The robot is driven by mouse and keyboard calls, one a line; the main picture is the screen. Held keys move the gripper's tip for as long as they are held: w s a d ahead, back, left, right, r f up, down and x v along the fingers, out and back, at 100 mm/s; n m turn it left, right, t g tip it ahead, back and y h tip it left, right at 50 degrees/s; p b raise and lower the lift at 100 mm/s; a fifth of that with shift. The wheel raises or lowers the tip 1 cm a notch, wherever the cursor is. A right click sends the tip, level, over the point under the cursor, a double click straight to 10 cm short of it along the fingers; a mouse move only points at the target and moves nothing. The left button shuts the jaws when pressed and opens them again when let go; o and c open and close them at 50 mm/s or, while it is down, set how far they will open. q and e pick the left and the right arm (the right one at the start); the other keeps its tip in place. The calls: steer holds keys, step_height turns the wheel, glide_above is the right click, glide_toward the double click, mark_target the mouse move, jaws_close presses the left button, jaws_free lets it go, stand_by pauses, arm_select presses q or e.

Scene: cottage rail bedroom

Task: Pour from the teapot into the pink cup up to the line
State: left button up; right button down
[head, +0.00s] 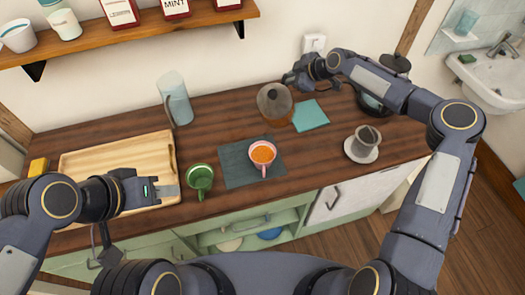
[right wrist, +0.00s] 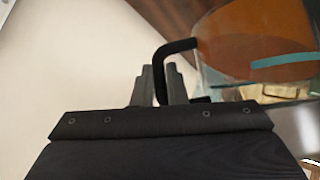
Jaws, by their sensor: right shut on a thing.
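The pink cup (head: 263,155) stands upright on a dark grey mat (head: 236,172) and holds orange-brown liquid. Whether the liquid is at a line cannot be made out. The glass teapot (head: 274,104) with amber tea is up and to the right of the cup, apart from it. My right gripper (head: 294,82) is shut on the teapot's black handle; the right wrist view shows the fingers (right wrist: 162,85) on the handle and the glass body (right wrist: 255,50) beyond. My left gripper (head: 165,191) is over the wooden tray's front right corner, away from the cup; its jaw gap is unclear.
A green mug (head: 200,178) stands left of the mat. A wooden tray (head: 120,150), a glass pitcher (head: 174,98), a teal cloth (head: 311,115), a grey cup (head: 366,139) on a saucer and a kettle (head: 372,102) are on the counter. A shelf (head: 150,28) hangs above.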

steer(key=w+f+b, duration=0.1)
steer(key=f, duration=0.1)
steer(key=w+f+g+b, duration=0.1)
steer(key=f, duration=0.1)
steer(key=w+d+f+m+g+b, duration=0.1)
steer(key=f, duration=0.2)
steer(key=shift+f+y, duration=0.1)
steer(key=shift+y, duration=0.2)
steer(key=shift+w+f, duration=0.1)
steer(key=shift+w, duration=0.1)
steer(key=shift+w+f+m+g+b, duration=0.25)
steer(key=shift+f+m+g+b, duration=0.15)
steer(key=shift+b, duration=0.1)
steer(key=shift+w+f+b, duration=0.1)
steer(key=shift+w+b, duration=0.2)
steer(key=shift+b, duration=0.2)
steer(key=shift+g, duration=0.3)
